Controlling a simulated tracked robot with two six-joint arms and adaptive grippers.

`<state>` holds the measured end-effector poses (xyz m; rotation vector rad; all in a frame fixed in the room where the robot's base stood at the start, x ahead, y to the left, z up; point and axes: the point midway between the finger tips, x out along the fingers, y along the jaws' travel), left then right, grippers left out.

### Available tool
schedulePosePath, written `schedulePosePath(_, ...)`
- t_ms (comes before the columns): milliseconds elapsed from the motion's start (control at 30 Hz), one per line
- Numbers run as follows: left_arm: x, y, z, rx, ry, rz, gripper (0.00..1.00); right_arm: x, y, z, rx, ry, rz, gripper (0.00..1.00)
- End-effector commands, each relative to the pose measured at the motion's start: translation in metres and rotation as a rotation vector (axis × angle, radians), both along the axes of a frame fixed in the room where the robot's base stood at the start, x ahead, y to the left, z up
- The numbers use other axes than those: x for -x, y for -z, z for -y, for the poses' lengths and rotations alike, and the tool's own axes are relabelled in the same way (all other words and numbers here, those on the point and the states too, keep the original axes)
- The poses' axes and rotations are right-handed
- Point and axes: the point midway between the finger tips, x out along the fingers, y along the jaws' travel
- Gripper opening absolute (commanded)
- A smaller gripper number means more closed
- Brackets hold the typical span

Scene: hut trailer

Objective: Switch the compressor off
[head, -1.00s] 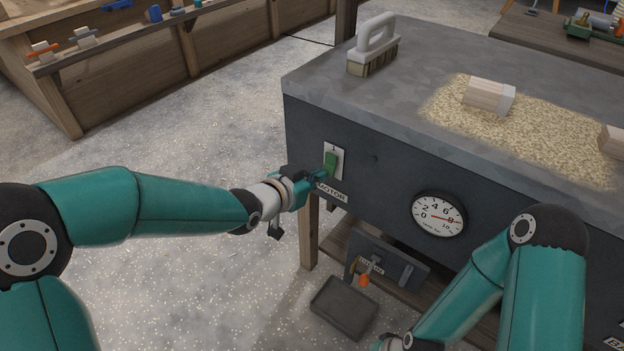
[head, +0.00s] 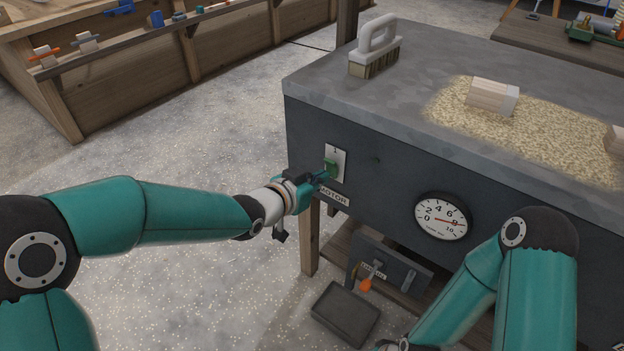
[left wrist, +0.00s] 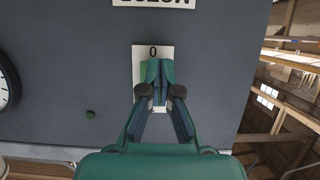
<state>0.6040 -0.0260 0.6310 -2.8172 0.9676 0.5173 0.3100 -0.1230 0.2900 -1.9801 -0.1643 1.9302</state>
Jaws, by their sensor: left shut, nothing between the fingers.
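A dark compressor cabinet (head: 375,160) stands at the right of the head view. A green switch (head: 331,164) sits on a white plate (head: 341,164) on its front, above a label that reads MOTOR (head: 335,197). My left gripper (head: 326,174) is shut and empty, with its fingertips at the lower part of the switch. In the left wrist view, the fingertips (left wrist: 157,66) cover most of the switch plate (left wrist: 137,54), under a printed 0. Whether they touch the switch is hidden. My right gripper is out of view, below the bottom edge.
A round gauge (head: 442,216) is right of the switch. A brush (head: 375,48) and wood block (head: 491,97) lie on top. The floor at left is clear.

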Motion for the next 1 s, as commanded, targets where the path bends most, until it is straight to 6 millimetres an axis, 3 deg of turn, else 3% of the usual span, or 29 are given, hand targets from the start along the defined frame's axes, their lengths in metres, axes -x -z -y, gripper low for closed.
schedulePosePath(400, 0.0, -0.016, 0.002, 0.001, 0.002, 0.0, 0.0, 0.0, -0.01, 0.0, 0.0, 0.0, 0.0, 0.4)
schedulePosePath(767, 0.001, -0.015, 0.002, -0.001, 0.003, -0.001, 0.0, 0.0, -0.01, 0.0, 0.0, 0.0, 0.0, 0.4)
schedulePosePath(1000, 0.012, -0.014, -0.008, 0.0, 0.011, 0.0, 0.0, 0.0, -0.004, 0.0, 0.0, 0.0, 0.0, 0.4)
